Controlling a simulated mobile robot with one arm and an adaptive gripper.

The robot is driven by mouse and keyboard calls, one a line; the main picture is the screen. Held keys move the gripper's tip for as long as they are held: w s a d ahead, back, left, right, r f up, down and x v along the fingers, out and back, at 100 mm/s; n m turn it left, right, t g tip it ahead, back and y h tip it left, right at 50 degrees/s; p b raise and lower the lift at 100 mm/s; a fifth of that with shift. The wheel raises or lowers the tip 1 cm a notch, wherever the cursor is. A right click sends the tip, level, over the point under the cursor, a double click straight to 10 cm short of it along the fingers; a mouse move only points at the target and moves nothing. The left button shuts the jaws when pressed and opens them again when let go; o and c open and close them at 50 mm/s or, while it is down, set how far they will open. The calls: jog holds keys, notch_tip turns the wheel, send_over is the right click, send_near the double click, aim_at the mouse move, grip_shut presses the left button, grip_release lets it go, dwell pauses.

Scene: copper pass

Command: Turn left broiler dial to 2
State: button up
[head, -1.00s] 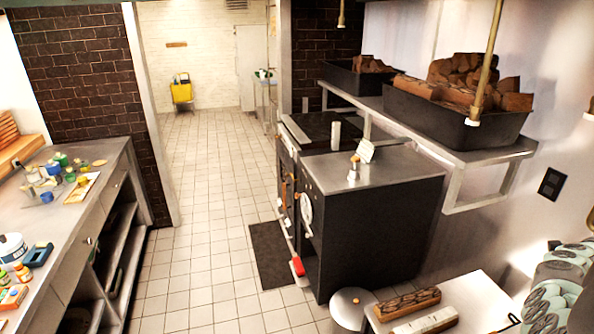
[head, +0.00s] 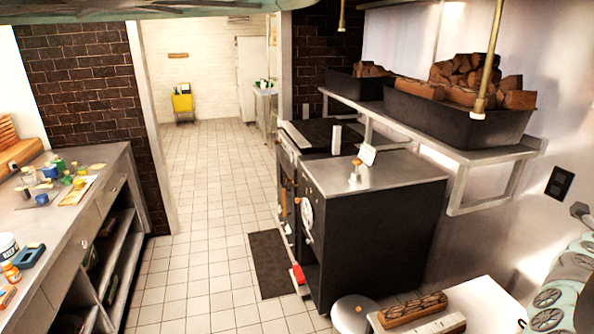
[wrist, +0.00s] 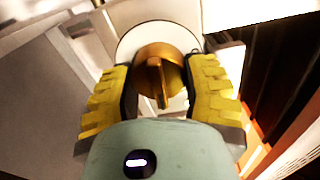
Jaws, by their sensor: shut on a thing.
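In the wrist view a brass dial (wrist: 160,77) with a raised grip bar sits on a round white plate (wrist: 128,42). The bar runs nearly straight up and down in the picture. My gripper (wrist: 163,92) has its yellow padded fingers on both sides of the dial and is shut on it. No numbers can be read on the plate. In the head view the black broiler unit (head: 375,235) has a round white disc (head: 306,212) on its front. My gripper cannot be made out in the head view, so I cannot tell there which dial it holds.
A shelf with bins of split wood (head: 455,115) hangs above the unit. A counter with bottles and small items (head: 110,165) stands at left. A red object (head: 297,274) sits low at the unit's front, above a dark floor mat (head: 270,262).

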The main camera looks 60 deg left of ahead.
jog(key=shift+d+f+m, duration=0.1)
jog(key=shift+m, duration=0.3)
jog(key=o, duration=1.2)
jog(key=shift+o, duration=0.2)
jog(key=shift+s+a, duration=0.45)
jog(key=shift+s, duration=0.25)
jog(key=v, duration=1)
jog(key=shift+s, duration=0.25)
